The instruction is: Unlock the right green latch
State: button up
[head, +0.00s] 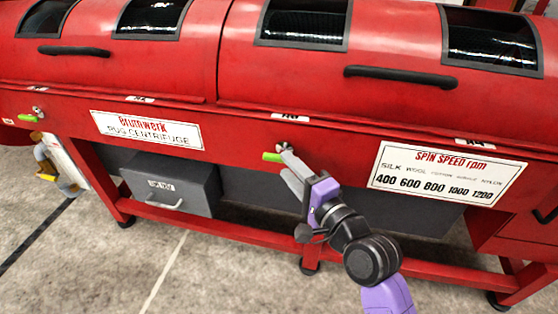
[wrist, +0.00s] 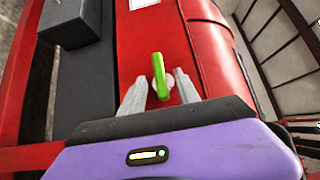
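The right green latch (head: 272,157) is on the red front of the rug centrifuge, below the lids. In the head view it points left, roughly level. In the wrist view the latch (wrist: 160,76) stands between my two fingers, with a pale round pivot behind it. My gripper (head: 288,160) is at the latch, its grey fingers apart on either side; in the wrist view the gripper (wrist: 160,92) is open, and I see no clear contact with the latch. Another green latch (head: 28,118) is at the far left of the machine.
The red centrifuge (head: 240,70) has two lids with black handles (head: 400,76). A grey drawer box (head: 170,185) hangs under the left part. A red lower rail (head: 230,232) runs near the floor. Grey floor (head: 110,265) in front is clear.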

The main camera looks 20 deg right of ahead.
jog(key=shift+w+a+b, duration=0.15)
jog(key=shift+w+b, duration=0.1)
jog(key=shift+w, duration=0.8)
jog(key=shift+w+a+b, duration=0.15)
jog(key=shift+w+b, duration=0.1)
jog(key=shift+w, duration=0.8)
grip_shut()
